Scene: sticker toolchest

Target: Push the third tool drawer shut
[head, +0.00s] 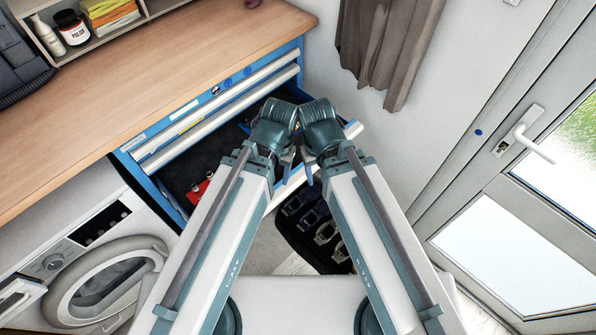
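The blue tool chest (152,186) stands under the wooden worktop. Its upper drawers, with pale front strips (215,118), look shut. Below them one drawer is pulled out, with a dark inside (188,165) and a red item (200,188) in it. Its pale front edge shows beside my grippers (353,129), and my arms hide much of it. My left gripper (286,168) and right gripper (307,170) are close together over the front of this drawer. Whether they touch it, and how far their fingers are apart, I cannot tell.
A washing machine (105,280) with a round door stands left of the chest. A dark mat (285,235) with several shoe-like items lies on the floor ahead. A grey curtain (385,45) and a glazed door (500,195) are at the right. The worktop (150,70) has bare room.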

